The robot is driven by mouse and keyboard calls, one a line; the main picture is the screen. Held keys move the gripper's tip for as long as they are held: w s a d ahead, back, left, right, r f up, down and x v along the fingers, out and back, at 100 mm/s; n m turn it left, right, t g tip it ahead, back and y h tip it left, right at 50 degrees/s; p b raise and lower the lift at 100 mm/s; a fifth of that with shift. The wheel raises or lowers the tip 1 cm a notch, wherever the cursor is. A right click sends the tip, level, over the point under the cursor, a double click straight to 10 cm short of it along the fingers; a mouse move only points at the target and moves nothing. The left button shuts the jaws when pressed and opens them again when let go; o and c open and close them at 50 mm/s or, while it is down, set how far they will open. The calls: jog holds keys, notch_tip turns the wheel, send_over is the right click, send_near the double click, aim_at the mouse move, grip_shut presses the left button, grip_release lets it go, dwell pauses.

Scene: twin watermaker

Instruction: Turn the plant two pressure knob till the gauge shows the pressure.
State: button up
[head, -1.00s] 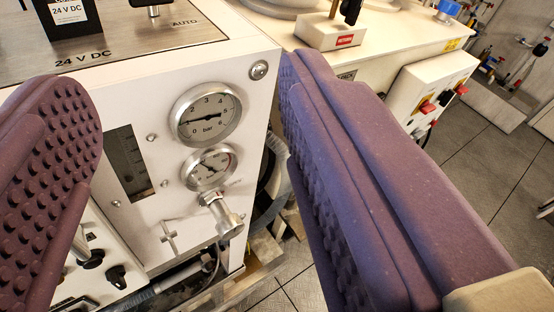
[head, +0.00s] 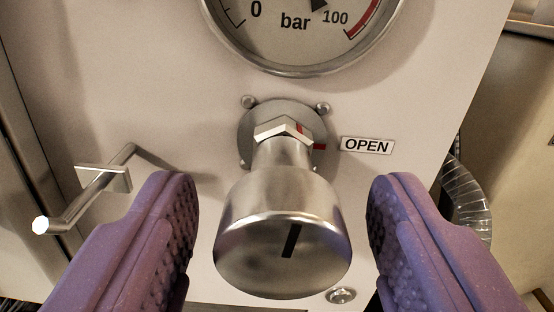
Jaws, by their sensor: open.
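The metal pressure knob (head: 285,235) stands out from the white panel in the middle of the view, with a dark index line on its face. A hex nut and round flange (head: 255,120) with red marks sit behind it. My gripper (head: 282,215) is open, its purple padded fingers either side of the knob, with a visible gap on each side. The gauge (head: 300,62) above is cut off by the top edge. Its 0, bar and 100 marks show, but most of its dial and the needle's reading are out of view.
An "OPEN" label (head: 367,145) is right of the flange. A clear ribbed hose (head: 468,195) hangs beyond the panel's right edge.

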jog(key=shift+w, duration=0.4)
jog(key=c, duration=1)
jog(key=shift+c, duration=0.2)
jog(key=shift+r+m, duration=0.1)
jog(key=shift+m, duration=0.2)
jog(key=shift+m+p, duration=1.15)
jog(key=shift+m, duration=0.05)
jog(key=shift+m+p, duration=0.75)
jog(key=shift+m, duration=0.65)
